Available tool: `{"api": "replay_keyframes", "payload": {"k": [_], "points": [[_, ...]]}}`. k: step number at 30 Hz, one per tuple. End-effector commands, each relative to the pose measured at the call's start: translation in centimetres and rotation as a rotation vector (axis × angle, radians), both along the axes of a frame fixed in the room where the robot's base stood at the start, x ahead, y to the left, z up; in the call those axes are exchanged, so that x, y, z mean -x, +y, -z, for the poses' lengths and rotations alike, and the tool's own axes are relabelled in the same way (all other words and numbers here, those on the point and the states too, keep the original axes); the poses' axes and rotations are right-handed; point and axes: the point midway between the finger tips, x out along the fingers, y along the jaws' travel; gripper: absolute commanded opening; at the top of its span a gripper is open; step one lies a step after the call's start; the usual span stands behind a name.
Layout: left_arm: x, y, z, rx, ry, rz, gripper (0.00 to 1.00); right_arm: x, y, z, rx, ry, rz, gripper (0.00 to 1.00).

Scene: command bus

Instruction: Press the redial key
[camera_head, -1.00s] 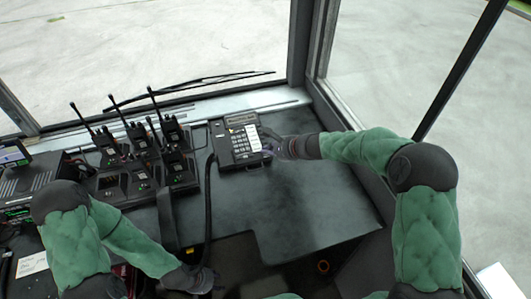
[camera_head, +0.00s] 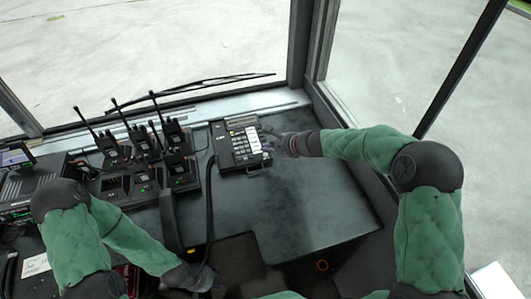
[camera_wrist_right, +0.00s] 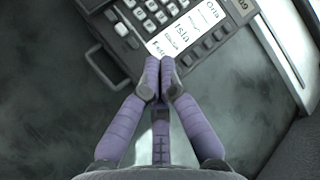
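The desk phone (camera_head: 240,143) sits on the dark counter, with a keypad, a white label strip and a small display. It also shows in the right wrist view (camera_wrist_right: 120,40), where the label strip (camera_wrist_right: 185,27) carries printed names. I cannot make out which key is redial. My right gripper (camera_head: 285,146) is at the phone's right edge. In the right wrist view its fingertips (camera_wrist_right: 160,75) are together, empty, over the near end of the label strip; contact is unclear. My left gripper (camera_head: 205,278) is at the counter's front edge by the handset, its fingers not clear.
Several handheld radios (camera_head: 142,150) with antennas stand in chargers left of the phone. The counter right of the phone (camera_head: 310,200) is clear, bounded by the window frame.

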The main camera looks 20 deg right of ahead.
Motion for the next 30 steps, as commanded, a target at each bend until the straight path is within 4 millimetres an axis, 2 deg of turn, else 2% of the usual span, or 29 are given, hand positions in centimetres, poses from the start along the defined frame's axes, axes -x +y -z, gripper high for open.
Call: {"api": "replay_keyframes", "payload": {"k": [1, 11, 30], "points": [[0.0, 0.0, -0.7, 0.0, 0.0, 0.0, 0.4, 0.1, 0.0, -0.8, 0.0, -0.001, 0.0, 0.0], [0.0, 0.0, -2.6, 0.0, 0.0, 0.0, 0.4, 0.4, 0.0, -3.4, 0.0, -0.001, 0.0, 0.0], [0.0, 0.0, -2.5, 0.0, 0.0, 0.0, 0.4, 0.5, 0.0, -3.3, 0.0, 0.0, 0.0, 0.0]]}}
